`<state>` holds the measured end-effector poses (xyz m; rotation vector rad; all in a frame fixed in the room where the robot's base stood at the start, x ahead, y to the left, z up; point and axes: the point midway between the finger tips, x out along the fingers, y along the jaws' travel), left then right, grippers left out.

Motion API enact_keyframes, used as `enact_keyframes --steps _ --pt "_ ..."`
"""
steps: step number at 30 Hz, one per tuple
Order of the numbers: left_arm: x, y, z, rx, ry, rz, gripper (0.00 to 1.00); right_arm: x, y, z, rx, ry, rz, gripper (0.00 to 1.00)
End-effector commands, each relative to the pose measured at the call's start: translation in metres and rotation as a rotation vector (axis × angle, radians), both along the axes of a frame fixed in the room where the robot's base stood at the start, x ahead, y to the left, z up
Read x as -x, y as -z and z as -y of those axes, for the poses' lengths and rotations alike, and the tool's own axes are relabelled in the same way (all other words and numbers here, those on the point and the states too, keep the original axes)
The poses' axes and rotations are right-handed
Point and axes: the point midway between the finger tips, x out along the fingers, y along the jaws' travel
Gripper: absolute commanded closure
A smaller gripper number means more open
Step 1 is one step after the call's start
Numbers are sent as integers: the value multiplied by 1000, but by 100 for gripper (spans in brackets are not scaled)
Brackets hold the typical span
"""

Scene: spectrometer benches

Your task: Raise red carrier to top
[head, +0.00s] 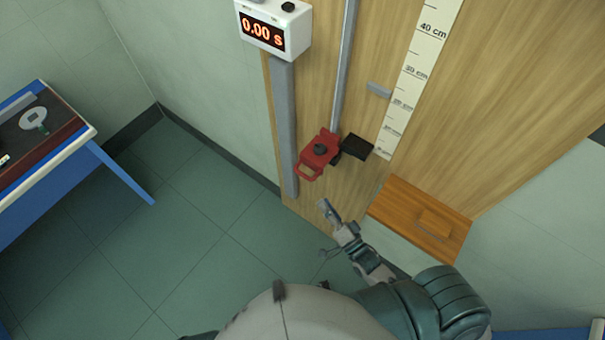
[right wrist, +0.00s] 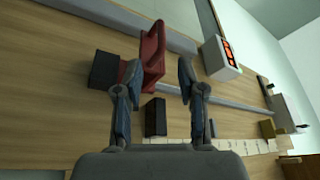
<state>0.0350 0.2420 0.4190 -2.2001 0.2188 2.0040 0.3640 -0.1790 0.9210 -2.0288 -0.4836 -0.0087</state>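The red carrier (head: 322,149) sits low on a thin upright metal rail (head: 345,60) on the wooden board, its loop handle (head: 309,172) sticking out toward me. My right gripper (head: 326,209) is in front of and below the carrier, apart from it in the head view. In the right wrist view the gripper (right wrist: 158,80) is open, with nothing between its fingertips. The carrier (right wrist: 152,55) shows beyond the fingers, partly hidden by the left one; I cannot tell how far off it is. My left gripper is not in view.
A black block (head: 357,147) is right of the carrier. A centimetre scale (head: 417,60) and small grey bracket (head: 379,89) are higher. A timer (head: 272,30) reading 0.00 s tops a grey post (head: 285,125). A wooden shelf (head: 400,200) juts out right of my gripper. A blue bench (head: 60,180) stands left.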

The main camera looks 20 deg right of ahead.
Motion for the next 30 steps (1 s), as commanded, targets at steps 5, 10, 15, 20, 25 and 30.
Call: enact_keyframes --steps 5,10,15,20,25,30 --pt "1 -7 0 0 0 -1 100 -42 -12 -15 -1 1 5 61" --pt "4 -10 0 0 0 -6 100 -77 -19 -28 1 1 2 61" --pt "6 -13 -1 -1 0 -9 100 -102 -23 -36 3 1 1 61" --pt "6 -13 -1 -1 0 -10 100 -112 -25 -41 2 1 0 61" --pt "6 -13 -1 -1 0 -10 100 -114 -25 -41 3 1 -1 61" --pt "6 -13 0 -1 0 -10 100 -114 -25 -41 3 1 -1 71"
